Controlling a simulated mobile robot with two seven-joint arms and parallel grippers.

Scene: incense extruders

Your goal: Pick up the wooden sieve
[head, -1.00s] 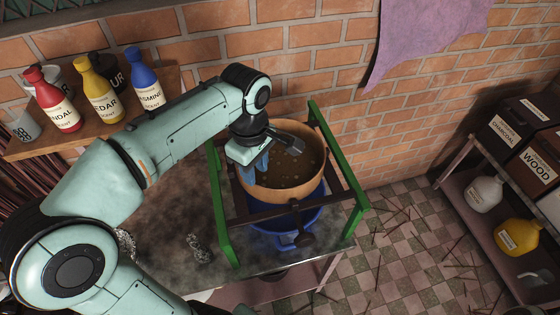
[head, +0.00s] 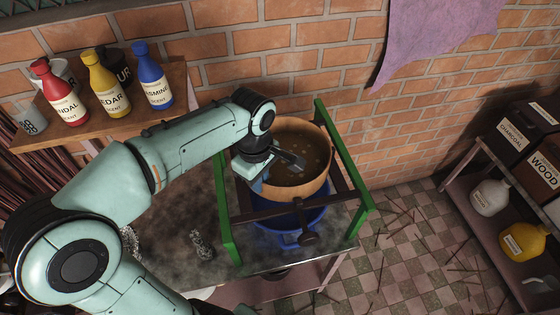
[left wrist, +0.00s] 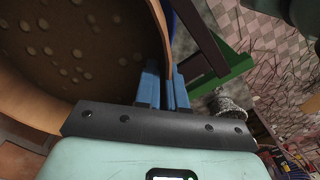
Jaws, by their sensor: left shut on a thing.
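The wooden sieve (head: 314,188) is a round, shallow wooden ring with a dark, speckled inside. It sits over a blue tub (head: 283,221) inside the green frame (head: 222,205). My left gripper (head: 262,183) is at the near left side of the sieve. In the left wrist view the blue fingers of my left gripper (left wrist: 164,88) are shut on the sieve's rim (left wrist: 155,35), one finger on each side of the wall. Whether the sieve rests on the frame or hangs clear is hard to tell. My right gripper is not in view.
A wooden shelf (head: 88,118) with red, yellow and blue bottles is on the brick wall at the left. The metal table (head: 180,240) under the frame has bare room at the left. A rack (head: 478,212) with boxes and jugs stands at the right.

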